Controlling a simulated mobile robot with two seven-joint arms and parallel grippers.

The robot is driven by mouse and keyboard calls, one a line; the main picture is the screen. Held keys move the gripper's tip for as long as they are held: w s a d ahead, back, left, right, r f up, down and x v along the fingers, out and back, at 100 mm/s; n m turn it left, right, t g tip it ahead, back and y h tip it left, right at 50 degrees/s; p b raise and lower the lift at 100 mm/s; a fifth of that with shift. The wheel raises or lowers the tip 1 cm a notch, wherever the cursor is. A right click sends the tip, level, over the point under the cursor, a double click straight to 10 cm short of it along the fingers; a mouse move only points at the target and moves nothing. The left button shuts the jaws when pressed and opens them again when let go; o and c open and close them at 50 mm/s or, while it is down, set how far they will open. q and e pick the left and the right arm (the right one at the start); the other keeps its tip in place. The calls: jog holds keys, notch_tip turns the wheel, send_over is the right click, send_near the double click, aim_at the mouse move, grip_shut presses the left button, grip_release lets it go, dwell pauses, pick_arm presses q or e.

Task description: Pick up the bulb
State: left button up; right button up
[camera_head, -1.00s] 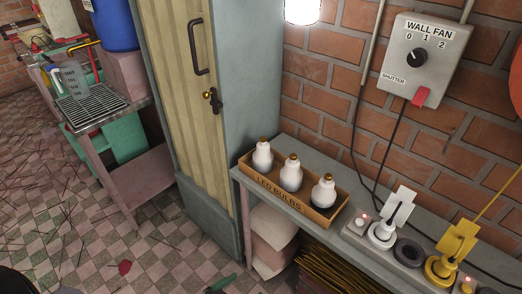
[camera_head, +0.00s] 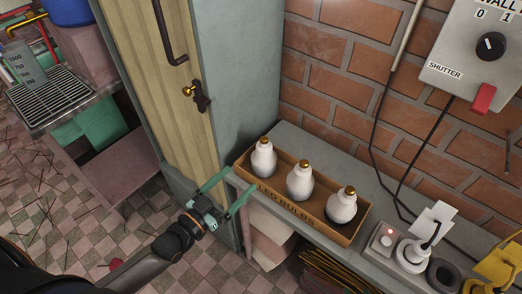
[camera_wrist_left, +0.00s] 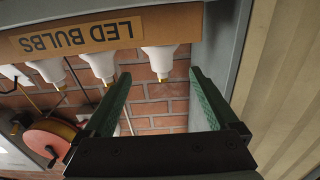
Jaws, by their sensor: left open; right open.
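Three white bulbs with brass caps stand cap-up in a cardboard box (camera_head: 328,228) marked LED BULBS on a grey shelf: a left bulb (camera_head: 263,160), a middle bulb (camera_head: 300,184) and a right bulb (camera_head: 341,207). My left gripper (camera_head: 232,186) is open and empty, just left of the box near the shelf's end. In the left wrist view, the scene appears upside down; the left bulb (camera_wrist_left: 160,58) shows between the open fingers (camera_wrist_left: 158,80), beyond their tips, with the box (camera_wrist_left: 100,28) above. My right gripper is not in view.
A grey cabinet (camera_head: 235,75) with a cream door stands close to the left of the box. A brick wall (camera_head: 325,105) is behind the shelf. A socket strip with a white plug (camera_head: 411,255) lies to the right. A wall fan switch box (camera_head: 480,55) hangs above.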

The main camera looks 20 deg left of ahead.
aim_at(259, 157)
pick_arm(q)
jog(key=x, duration=0.6)
jog(key=shift+w+d+r, duration=0.1)
jog(key=shift+w+d, duration=0.1)
jog(key=shift+w, duration=0.15)
jog(key=shift+r+x, duration=0.15)
jog(key=shift+x, duration=1.2)
jog(key=shift+r+x, duration=0.1)
jog(key=shift+x, duration=1.25)
jog(key=shift+a, duration=0.1)
jog(key=c, duration=1.2)
jog(key=shift+p, duration=0.35)
